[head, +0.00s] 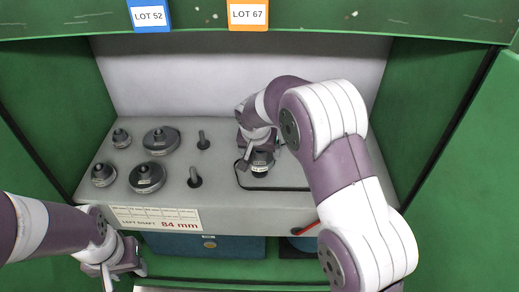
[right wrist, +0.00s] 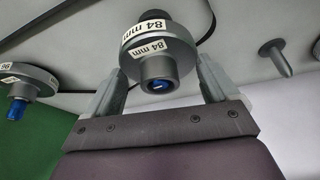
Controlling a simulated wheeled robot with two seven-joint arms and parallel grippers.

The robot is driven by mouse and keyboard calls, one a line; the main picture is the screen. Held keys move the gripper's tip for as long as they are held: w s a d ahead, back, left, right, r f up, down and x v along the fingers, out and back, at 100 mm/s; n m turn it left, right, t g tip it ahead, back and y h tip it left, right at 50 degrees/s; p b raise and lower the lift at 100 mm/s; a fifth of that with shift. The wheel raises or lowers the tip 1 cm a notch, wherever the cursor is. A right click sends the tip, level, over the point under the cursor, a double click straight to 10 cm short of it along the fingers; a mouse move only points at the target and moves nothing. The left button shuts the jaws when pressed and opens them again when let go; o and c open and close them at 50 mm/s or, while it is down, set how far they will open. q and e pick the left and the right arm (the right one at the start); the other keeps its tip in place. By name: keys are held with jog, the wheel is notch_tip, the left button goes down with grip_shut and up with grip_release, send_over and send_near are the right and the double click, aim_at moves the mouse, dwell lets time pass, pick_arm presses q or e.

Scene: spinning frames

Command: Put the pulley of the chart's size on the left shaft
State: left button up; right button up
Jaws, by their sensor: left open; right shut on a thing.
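The chart (head: 156,218) on the bench front reads "LEFT SHAFT 84 mm". My right gripper (head: 258,152) is shut on a grey pulley (head: 262,170), over the black-outlined area of the bench. In the right wrist view the held pulley (right wrist: 158,47) carries "84 mm" labels and sits between the fingers of the gripper (right wrist: 162,85). The left shaft cannot be made out; my right arm covers part of the outlined area. Whether the pulley touches a shaft cannot be told. My left gripper (head: 113,272) is open and empty, below the bench front at the left.
Several grey pulleys, such as a large one (head: 161,140) and another (head: 147,177), sit on the bench's left. Two bare pegs (head: 203,140) stand beside them. Green walls close both sides. Blue and orange lot tags (head: 248,14) hang at the top.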

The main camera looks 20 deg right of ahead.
jog(key=shift+f, duration=0.3)
jog(key=shift+f, duration=0.15)
jog(key=shift+f+b, duration=1.05)
jog(key=shift+b, duration=0.1)
jog(key=o, duration=1)
